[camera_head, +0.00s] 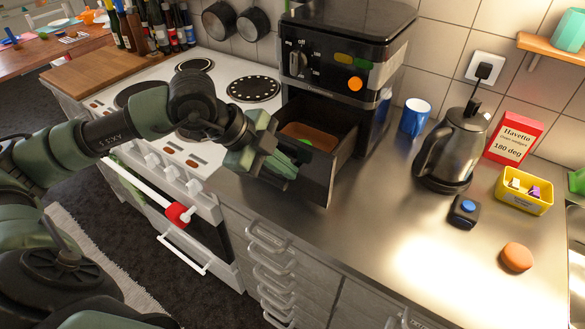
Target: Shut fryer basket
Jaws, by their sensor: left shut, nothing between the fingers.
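The black fryer (345,62) stands on the steel counter against the tiled wall. Its basket drawer (330,160) is pulled out toward the front, with something brown and a bit of green inside. My left gripper (285,168) is shut and empty at the left front of the basket. Its fingers overlap the basket's front in the picture, and I cannot tell whether they touch it. The basket's handle cannot be made out. My right gripper is not in view.
A white cooker (160,90) with dark hotplates is left of the fryer. A blue mug (415,117), a kettle (452,150), a red box (514,138) and a yellow tub (524,194) stand to the right. The counter front right of the basket is clear.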

